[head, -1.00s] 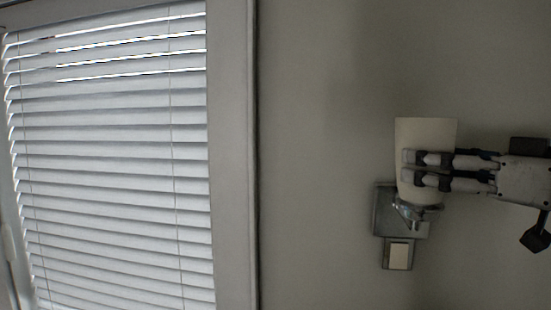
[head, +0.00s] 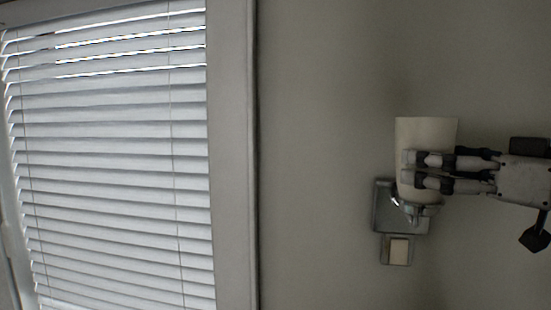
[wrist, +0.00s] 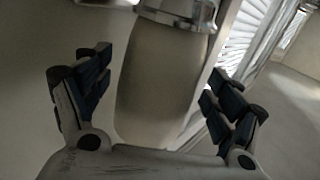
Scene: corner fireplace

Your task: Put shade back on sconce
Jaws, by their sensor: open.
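The cream shade (head: 427,133) sits upright at the metal sconce (head: 383,213) on the wall, its lower end at the sconce's cup. My gripper (head: 420,169) reaches in from the right, with its fingers in front of the shade in the head view. In the wrist view the shade (wrist: 160,82) stands between the spread fingers of my gripper (wrist: 150,95), with a gap on each side. The sconce's round metal holder (wrist: 180,12) meets the shade's end at the top of that view. The gripper is open around the shade.
A window with white blinds (head: 110,160) and a pale frame (head: 232,150) fills the left of the head view. A small plate with a light panel (head: 398,251) is below the sconce. The wall between is bare.

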